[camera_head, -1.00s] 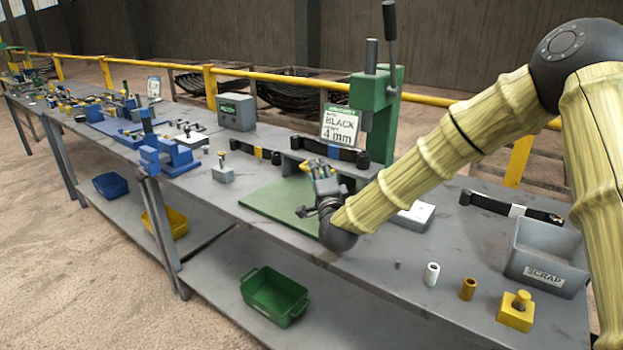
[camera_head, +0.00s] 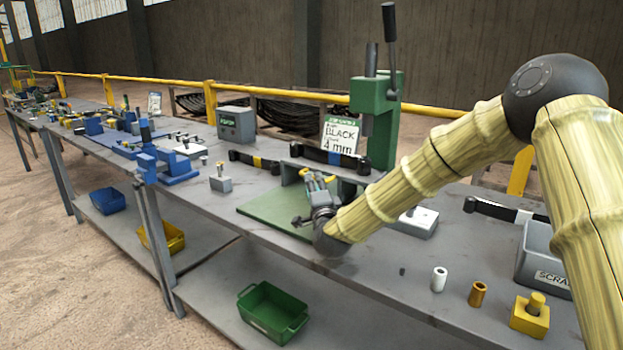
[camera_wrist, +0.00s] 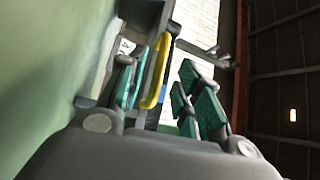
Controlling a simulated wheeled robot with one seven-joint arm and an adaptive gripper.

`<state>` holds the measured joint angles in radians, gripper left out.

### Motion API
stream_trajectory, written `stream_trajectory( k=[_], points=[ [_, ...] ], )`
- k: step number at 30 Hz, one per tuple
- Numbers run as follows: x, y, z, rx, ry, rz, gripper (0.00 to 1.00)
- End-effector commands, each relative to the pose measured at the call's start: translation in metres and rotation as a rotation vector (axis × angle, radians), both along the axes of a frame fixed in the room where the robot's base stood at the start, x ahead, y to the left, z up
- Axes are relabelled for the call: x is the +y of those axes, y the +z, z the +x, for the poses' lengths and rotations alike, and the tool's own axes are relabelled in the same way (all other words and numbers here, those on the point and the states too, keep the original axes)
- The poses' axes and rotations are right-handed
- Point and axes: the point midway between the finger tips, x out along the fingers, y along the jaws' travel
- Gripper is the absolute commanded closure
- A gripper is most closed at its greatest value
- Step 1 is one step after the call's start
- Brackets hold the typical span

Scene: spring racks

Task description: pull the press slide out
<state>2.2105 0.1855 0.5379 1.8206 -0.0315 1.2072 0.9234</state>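The green press (camera_head: 384,125) stands upright on the bench with its lever up. A yellow handle (camera_wrist: 157,72), which looks like that of the press slide, shows in the wrist view; the slide's body is hard to make out. My gripper (camera_wrist: 163,88) is open, with green finger pads on both sides of the yellow handle. The handle lies nearer the left pad; I cannot tell whether they touch. In the head view my gripper (camera_head: 319,190) is low in front of the press, over the green mat (camera_head: 268,205), and partly hides the slide area.
A dark spring leaf with a blue band (camera_head: 331,156) lies on the grey support by the press. To the right are a grey block (camera_head: 415,222), small bushings (camera_head: 439,279), a yellow block (camera_head: 529,316) and a grey scrap bin (camera_head: 541,255), partly behind my arm.

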Motion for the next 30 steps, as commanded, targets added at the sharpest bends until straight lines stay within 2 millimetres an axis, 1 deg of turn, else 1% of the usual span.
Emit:
stream_trajectory(
  k=[1,3,6,10,15,23,26,28,29,30],
  points=[
    [0.002,0.002,0.009,-0.001,-0.001,-0.001,0.66],
    [0.004,0.003,0.019,-0.001,0.0,-0.002,0.66],
    [0.005,0.004,0.032,0.0,-0.001,-0.001,0.66],
    [0.007,0.006,0.043,0.0,-0.001,0.0,0.66],
    [0.008,0.007,0.05,0.0,0.0,0.0,0.66],
    [0.008,0.007,0.051,0.0,0.0,0.0,0.66],
    [0.008,0.007,0.051,0.0,0.0,0.0,0.83],
    [0.008,0.007,0.051,0.0,0.0,0.0,0.95],
    [0.008,0.007,0.051,0.0,0.0,0.0,1.0],
    [0.008,0.007,0.051,0.0,0.0,0.0,1.0]
  ],
)
